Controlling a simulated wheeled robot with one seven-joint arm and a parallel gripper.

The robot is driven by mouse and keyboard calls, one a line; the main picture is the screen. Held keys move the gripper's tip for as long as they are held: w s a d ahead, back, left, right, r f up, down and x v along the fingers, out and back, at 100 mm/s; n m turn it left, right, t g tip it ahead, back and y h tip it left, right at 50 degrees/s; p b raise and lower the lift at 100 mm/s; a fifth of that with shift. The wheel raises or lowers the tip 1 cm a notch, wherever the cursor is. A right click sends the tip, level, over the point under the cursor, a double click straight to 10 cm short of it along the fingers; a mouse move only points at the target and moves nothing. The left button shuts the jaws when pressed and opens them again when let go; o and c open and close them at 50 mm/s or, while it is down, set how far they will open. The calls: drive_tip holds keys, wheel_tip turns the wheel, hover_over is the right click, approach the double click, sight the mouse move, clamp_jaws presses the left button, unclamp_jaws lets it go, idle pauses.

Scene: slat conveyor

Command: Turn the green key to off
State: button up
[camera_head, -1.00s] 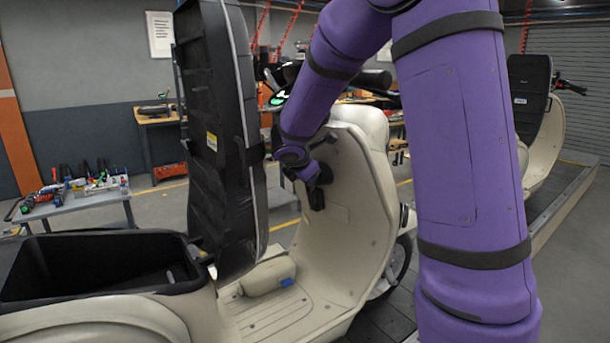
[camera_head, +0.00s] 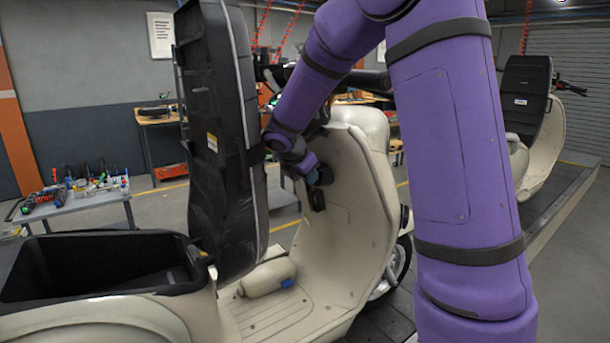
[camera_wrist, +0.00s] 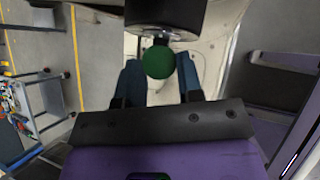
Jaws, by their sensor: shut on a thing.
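The green key (camera_wrist: 158,62) has a round head and shows in the wrist view, between the two blue fingers of my gripper (camera_wrist: 159,78). My gripper is shut on the key's head. A dark round lock housing (camera_wrist: 165,14) is just beyond the key. In the head view my gripper (camera_head: 314,176) is at the inner face of the cream scooter's front shield (camera_head: 350,215). The key is hidden there behind my wrist and fingers, and its turned angle cannot be read.
The raised black seat (camera_head: 222,150) stands just left of my wrist, close to it. An open black storage bin (camera_head: 95,235) lies below it. A tool cart (camera_head: 80,203) stands at the left. A second scooter (camera_head: 540,150) is at the right.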

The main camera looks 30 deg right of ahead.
drive_tip(key=shift+o, duration=0.5)
drive_tip(key=shift+r+n+g, duration=0.15)
drive_tip(key=shift+n+g, duration=0.35)
drive_tip(key=shift+g, duration=0.4)
drive_tip(key=o, duration=0.9)
drive_tip(key=shift+r, duration=0.1)
drive_tip(key=shift+o, duration=0.2)
